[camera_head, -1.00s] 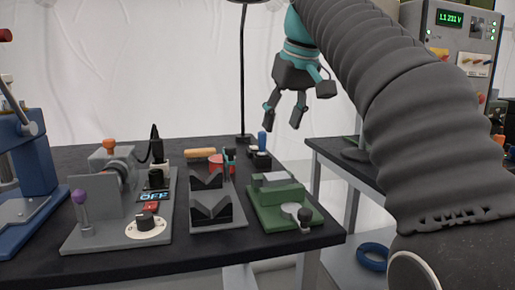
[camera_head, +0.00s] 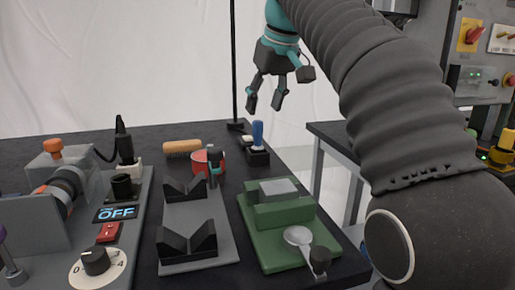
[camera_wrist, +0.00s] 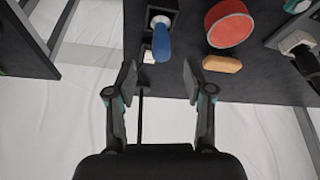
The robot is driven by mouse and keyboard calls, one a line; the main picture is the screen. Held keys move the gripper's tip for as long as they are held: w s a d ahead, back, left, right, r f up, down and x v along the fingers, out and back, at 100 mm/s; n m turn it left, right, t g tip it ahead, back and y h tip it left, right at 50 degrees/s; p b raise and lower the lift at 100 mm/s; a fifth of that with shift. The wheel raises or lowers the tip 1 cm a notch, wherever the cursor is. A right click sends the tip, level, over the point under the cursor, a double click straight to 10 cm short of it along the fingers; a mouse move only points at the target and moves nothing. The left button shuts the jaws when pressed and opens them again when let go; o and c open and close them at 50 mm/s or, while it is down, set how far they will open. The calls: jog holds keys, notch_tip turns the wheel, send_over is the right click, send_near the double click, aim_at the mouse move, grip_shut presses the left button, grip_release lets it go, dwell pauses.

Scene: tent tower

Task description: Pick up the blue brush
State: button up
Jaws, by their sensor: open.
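The blue brush (camera_head: 257,135) stands upright, blue end up, in a small black holder (camera_head: 258,157) near the back right of the black table. In the wrist view the blue brush (camera_wrist: 161,42) shows from above, ahead of the fingers and between their lines. My gripper (camera_head: 265,103) is open and empty, above and behind the brush and apart from it. In the wrist view both fingers of my gripper (camera_wrist: 160,83) are spread wide. The brush's lower end is hidden in the holder.
A red round container (camera_head: 207,161) and a wooden-backed brush (camera_head: 182,147) lie left of the holder. A thin black pole (camera_head: 234,70) rises close behind. A green fixture (camera_head: 280,215) and grey V-block plate (camera_head: 195,226) stand in front. A second table is at right.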

aim_at(255, 135)
jog(key=shift+x, duration=4.8)
jog(key=shift+s, duration=0.1)
grip_shut()
